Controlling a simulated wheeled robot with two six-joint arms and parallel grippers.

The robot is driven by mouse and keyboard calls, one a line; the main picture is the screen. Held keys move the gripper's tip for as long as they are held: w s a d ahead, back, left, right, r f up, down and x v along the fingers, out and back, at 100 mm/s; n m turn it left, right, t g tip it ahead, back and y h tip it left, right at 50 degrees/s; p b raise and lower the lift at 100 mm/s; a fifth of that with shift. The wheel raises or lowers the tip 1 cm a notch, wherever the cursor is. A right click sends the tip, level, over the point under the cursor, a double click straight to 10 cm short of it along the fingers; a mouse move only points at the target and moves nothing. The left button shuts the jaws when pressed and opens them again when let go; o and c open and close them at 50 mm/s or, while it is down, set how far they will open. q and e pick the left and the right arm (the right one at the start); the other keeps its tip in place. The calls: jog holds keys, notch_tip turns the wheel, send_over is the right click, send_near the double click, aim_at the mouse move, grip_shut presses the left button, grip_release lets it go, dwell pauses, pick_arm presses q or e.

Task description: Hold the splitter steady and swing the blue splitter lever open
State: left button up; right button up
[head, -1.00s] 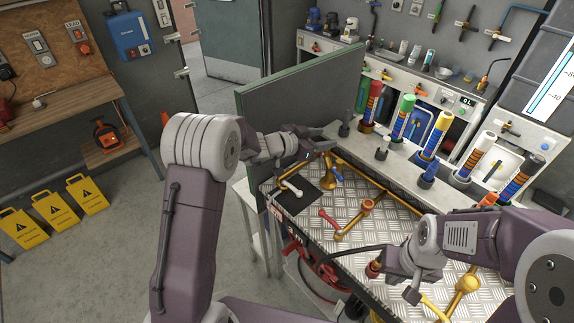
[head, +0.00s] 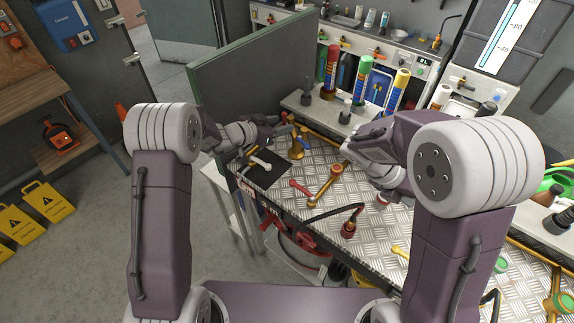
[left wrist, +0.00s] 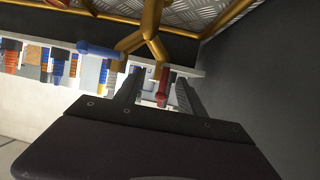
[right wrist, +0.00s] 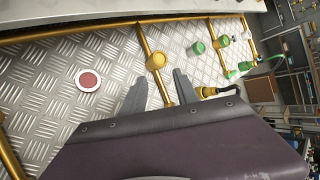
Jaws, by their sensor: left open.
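The brass Y-shaped splitter (head: 296,149) stands at the far left of the metal bench top. Its blue lever (head: 306,143) shows on its right side. In the left wrist view the splitter (left wrist: 146,38) is just beyond my fingers, with the blue lever (left wrist: 98,50) to the left. My left gripper (left wrist: 160,92) is open beside the splitter; contact cannot be told. My right gripper (right wrist: 160,88) is open and empty above the bench, right of the splitter, with brass piping below it.
A black mat (head: 267,177) with a white-handled valve lies left of the splitter. A red-handled brass pipe (head: 322,190) and a black hose (head: 335,211) lie nearer. A grey-green panel (head: 245,75) stands behind the left arm. Coloured columns (head: 363,78) line the back shelf.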

pick_arm(q)
jog(key=shift+w+f, duration=0.1)
jog(key=shift+a, duration=0.15)
pick_arm(e)
jog(key=w+a+r+n+t+h, duration=0.2)
jog(key=w+a+n+t, duration=0.2)
jog(key=w+a+n, duration=0.25)
jog(key=w+a+r+n+t+h, duration=0.2)
jog(key=w+a+n+t+h, duration=0.15)
jog(key=w+a+n, duration=0.35)
pick_arm(q)
jog(key=x, duration=0.9)
pick_arm(e)
jog(key=a+f+n+t+y, duration=0.2)
jog(key=a+f+n+t, duration=0.1)
jog(key=a, duration=0.7)
jog(key=s+a+f+n+t+y, duration=0.1)
jog(key=a+f+n+t+y, duration=0.2)
jog(key=a, duration=0.7)
jog(key=f+n+t, duration=0.1)
jog(key=n, duration=0.1)
jog(key=shift+s+f+n, duration=0.15)
jog(key=shift+s+n, duration=0.15)
jog(key=shift+n, duration=0.05)
jog(key=shift+t+y, duration=0.25)
